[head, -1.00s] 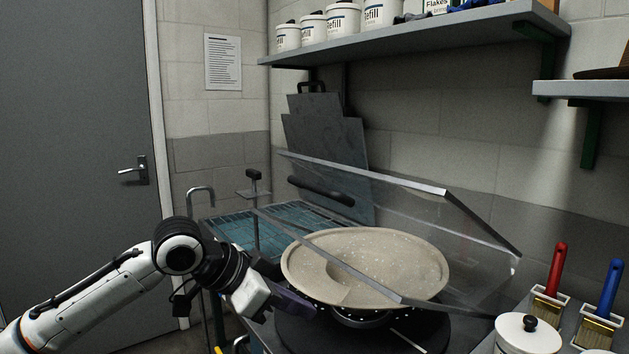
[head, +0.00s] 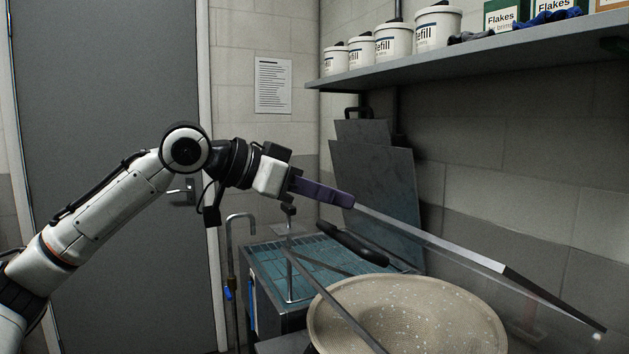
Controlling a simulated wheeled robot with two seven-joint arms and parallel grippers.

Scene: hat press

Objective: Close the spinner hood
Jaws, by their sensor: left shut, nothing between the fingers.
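The spinner hood (head: 452,246) is a clear cover with grey metal edges. It stands tilted open above a round speckled beige pan (head: 420,312); its lower right part runs out of view. A dark bar handle (head: 352,243) shows at the hood's left side. My left gripper (head: 343,197) is shut and empty, with its dark purple fingers pointing right. Its tips are at the left end of the hood's upper edge in the picture; I cannot tell whether they touch. My right gripper is out of view.
A blue-green gridded surface (head: 280,265) lies behind the pan, with a tap (head: 237,232) to its left. Dark panels (head: 375,180) lean on the wall. A shelf (head: 470,58) with white tubs hangs above. A grey door (head: 105,120) stands at left.

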